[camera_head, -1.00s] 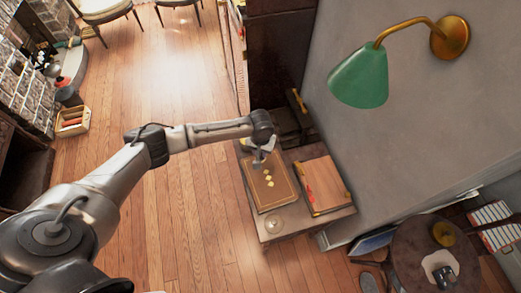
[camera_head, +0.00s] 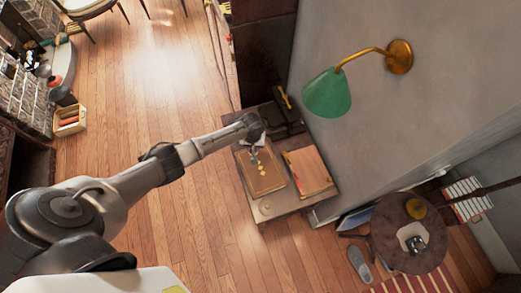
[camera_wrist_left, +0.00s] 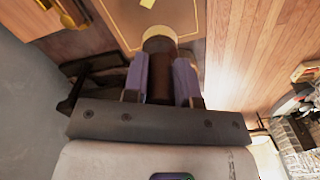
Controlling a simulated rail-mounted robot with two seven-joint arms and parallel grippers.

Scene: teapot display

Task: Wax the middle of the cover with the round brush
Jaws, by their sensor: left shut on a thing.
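The brown cover (camera_head: 268,183) with a thin gold border lies flat on a small wooden table, with several yellow patches down its middle. My left gripper (camera_head: 255,154) is over the far part of the cover, close to the patches. In the left wrist view my left gripper (camera_wrist_left: 160,75) is shut on the round brush (camera_wrist_left: 160,42), which has a dark brown handle and a pale cream head. The brush head points at the cover (camera_wrist_left: 120,12), near one yellow patch (camera_wrist_left: 148,3). I cannot tell whether it touches. My right gripper is not in view.
A second, orange-brown book (camera_head: 312,172) lies right of the cover. A small round item (camera_head: 265,205) sits at the table's (camera_head: 285,206) near edge. A green wall lamp (camera_head: 328,95) hangs above, right. A round dark table (camera_head: 385,225) stands at lower right. Wooden floor lies open left.

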